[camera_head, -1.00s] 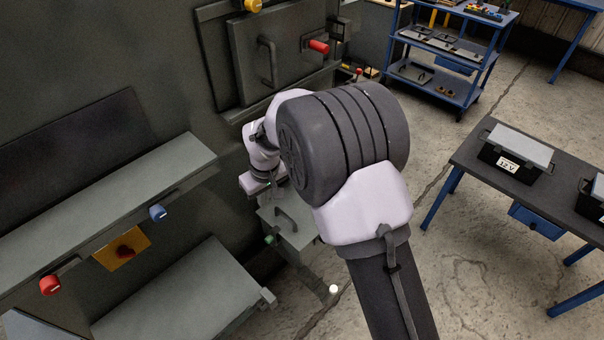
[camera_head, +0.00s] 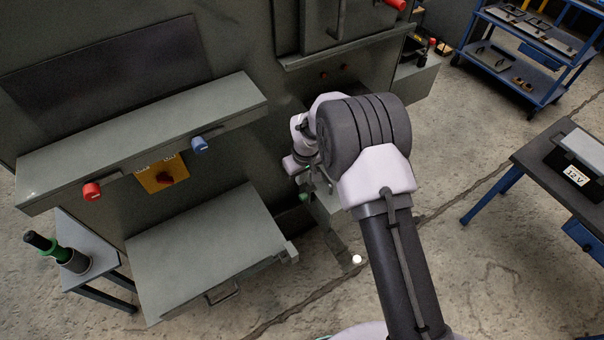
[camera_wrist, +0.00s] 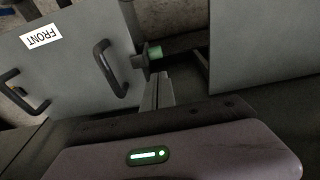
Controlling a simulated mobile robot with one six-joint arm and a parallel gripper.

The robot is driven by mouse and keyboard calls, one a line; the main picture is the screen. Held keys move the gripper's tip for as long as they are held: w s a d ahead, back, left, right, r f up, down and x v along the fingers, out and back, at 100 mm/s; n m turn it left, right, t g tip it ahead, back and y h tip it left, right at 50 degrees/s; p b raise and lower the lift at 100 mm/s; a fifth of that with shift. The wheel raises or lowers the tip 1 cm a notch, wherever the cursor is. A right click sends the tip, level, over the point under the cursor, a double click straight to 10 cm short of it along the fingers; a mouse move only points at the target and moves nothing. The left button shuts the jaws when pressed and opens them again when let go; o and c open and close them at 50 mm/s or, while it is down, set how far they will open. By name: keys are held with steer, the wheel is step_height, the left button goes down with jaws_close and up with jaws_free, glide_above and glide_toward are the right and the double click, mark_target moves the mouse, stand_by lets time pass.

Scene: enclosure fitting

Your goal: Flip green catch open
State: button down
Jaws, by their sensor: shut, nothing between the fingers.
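The green catch (camera_wrist: 155,52) shows in the wrist view as a green tip on a dark stub, beside a grey panel with a FRONT label (camera_wrist: 41,38) and black handles (camera_wrist: 110,68). In the head view the catch (camera_head: 304,197) is a small green spot low on the enclosure, just below my wrist. My gripper (camera_wrist: 160,78) is shut and empty, its narrow fingers pointing at the catch from just below it in the wrist view. I cannot tell whether they touch it. In the head view my arm mostly hides the fingers and the panel.
A grey shelf with a red knob (camera_head: 92,191) and a blue knob (camera_head: 200,144) juts out at left. A lower grey ledge (camera_head: 205,255) lies beneath it. A blue-legged table (camera_head: 530,150) stands at right, with open floor between.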

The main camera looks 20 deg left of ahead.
mark_target(301, 196)
steer(key=f, duration=0.1)
steer(key=f+b, duration=0.1)
steer(key=f, duration=0.3)
steer(key=shift+s+d+f+b, duration=0.2)
steer(key=shift+s+d+b, duration=0.15)
steer(key=shift+d, duration=0.05)
steer(key=shift+a, duration=0.1)
steer(key=shift+s+a+f, duration=0.15)
steer(key=shift+s, duration=0.1)
